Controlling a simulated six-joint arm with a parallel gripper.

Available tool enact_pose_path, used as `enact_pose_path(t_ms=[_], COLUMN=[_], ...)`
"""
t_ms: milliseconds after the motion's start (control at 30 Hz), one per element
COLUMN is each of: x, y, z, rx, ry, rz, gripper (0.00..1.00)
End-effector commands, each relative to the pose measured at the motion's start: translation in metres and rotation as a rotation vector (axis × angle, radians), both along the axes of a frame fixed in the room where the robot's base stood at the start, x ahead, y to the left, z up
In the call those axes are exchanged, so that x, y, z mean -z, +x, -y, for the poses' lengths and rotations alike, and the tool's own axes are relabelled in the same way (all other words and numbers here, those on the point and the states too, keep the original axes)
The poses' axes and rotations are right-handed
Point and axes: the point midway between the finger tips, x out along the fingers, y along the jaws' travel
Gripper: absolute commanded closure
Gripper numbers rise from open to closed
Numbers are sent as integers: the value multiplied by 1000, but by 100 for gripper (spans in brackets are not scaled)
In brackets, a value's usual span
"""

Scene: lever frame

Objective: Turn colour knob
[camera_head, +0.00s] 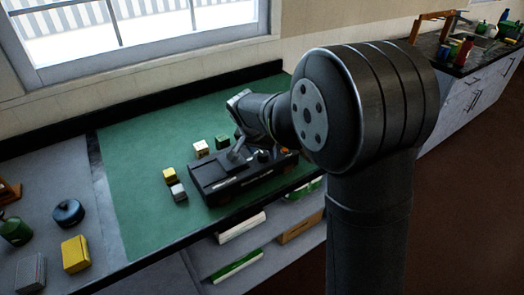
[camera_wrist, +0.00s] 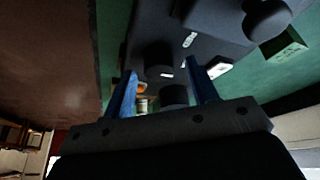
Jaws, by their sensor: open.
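A black box-shaped device (camera_head: 222,181) sits on the green mat, with dark knobs on its top. My gripper (camera_head: 238,155) is over its top, coming from the right. In the wrist view my gripper (camera_wrist: 162,67) is open, its two blue fingers apart. One black round knob (camera_wrist: 158,56) shows between the fingertips, and a second dark knob (camera_wrist: 174,95) shows between the fingers. I cannot tell whether either finger touches a knob. A larger black knob (camera_wrist: 267,18) is at the upper right. White labels are too small to read, so I cannot tell which is the colour knob.
Yellow (camera_head: 169,174) and grey (camera_head: 179,191) blocks stand left of the device; cream (camera_head: 201,149) and green (camera_head: 222,142) blocks stand behind it. The green mat (camera_head: 135,190) is clear to the left. Shelves (camera_head: 245,250) lie below the counter's front edge.

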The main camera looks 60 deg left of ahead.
Motion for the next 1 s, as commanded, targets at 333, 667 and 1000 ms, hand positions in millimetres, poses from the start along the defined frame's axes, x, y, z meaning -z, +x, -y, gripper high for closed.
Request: enact_pose_path(t_ms=[333,667,1000], x=[3,3,3], y=[1,1,2], z=[-1,-1,0], rx=[0,-1,-97], ry=[1,1,2], rz=[0,0,1], gripper=[49,91,91])
